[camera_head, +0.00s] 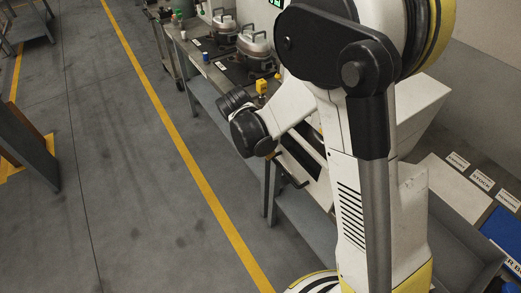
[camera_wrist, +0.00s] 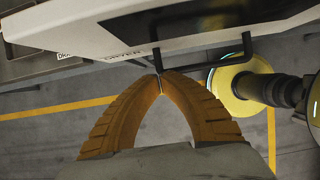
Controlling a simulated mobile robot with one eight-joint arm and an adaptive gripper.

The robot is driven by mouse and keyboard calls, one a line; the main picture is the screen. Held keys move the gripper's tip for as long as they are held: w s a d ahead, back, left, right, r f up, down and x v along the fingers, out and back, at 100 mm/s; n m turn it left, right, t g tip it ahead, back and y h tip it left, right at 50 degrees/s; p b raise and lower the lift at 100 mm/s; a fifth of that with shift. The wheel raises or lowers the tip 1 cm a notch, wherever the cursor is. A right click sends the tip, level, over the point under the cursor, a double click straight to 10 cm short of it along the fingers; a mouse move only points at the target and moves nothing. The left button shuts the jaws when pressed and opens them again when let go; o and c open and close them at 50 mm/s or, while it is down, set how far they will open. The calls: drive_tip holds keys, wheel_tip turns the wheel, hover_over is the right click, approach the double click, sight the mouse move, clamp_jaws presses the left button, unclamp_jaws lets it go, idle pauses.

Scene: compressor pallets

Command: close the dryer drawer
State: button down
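The white dryer drawer front (camera_wrist: 90,30) crosses the top of the wrist view, with part of a dark label on its lower edge. Its black bar handle (camera_wrist: 247,47) sticks out toward my gripper. My gripper (camera_wrist: 161,79) has orange ribbed fingers whose tips come together at the left end of the handle. I cannot tell whether the tips pinch the bar or only touch it. In the head view, the white dryer front (camera_head: 303,160) and a dark handle show below my wrist, partly covered by my arm. How far the drawer is out is unclear.
A workbench (camera_head: 213,76) with silver lidded pots (camera_head: 255,43) and a yellow fitting (camera_head: 262,86) runs behind the arm. Labelled trays (camera_head: 470,215) lie at right. Grey floor with a yellow line (camera_head: 185,160) is open at left.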

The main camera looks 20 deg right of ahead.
sight(281, 151)
drive_tip(key=shift+w+d+r, duration=0.1)
drive_tip(key=shift+w+d, duration=0.15)
drive_tip(key=shift+d, duration=0.5)
drive_tip(key=shift+w+d, duration=0.2)
drive_tip(key=shift+d, duration=0.55)
drive_tip(key=shift+w+d+b, duration=0.2)
drive_tip(key=shift+w+d, duration=0.05)
drive_tip(key=shift+d, duration=0.4)
drive_tip(key=shift+w+d+b, duration=0.15)
drive_tip(key=shift+w+d, duration=0.05)
drive_tip(key=shift+d, duration=0.45)
drive_tip(key=shift+a, duration=0.15)
